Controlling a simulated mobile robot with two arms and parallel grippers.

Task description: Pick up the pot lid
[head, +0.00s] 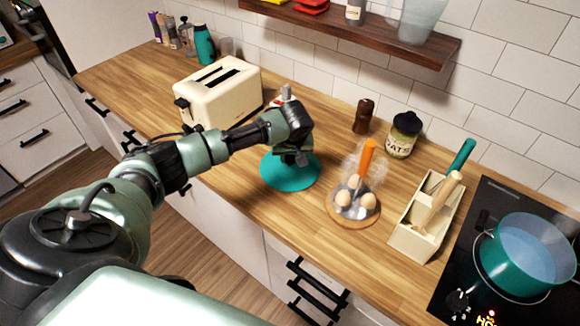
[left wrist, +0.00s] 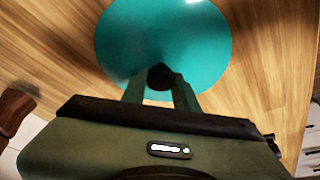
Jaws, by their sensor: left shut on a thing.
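The pot lid (head: 283,174) is a round teal disc over the wooden counter, left of the egg holder. In the left wrist view the lid (left wrist: 165,35) fills the upper middle, with a dark knob (left wrist: 160,77) near its lower part. My left gripper (head: 296,158) is above the lid. In the left wrist view the fingers of my left gripper (left wrist: 160,80) are closed on either side of the knob. Whether the lid touches the counter I cannot tell. The teal pot (head: 522,258) stands uncovered on the black cooktop at the right. My right gripper is not seen.
A cream toaster (head: 218,92) stands behind my left arm. A dark shelf (head: 370,32) overhangs the back. The counter's front strip is clear.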

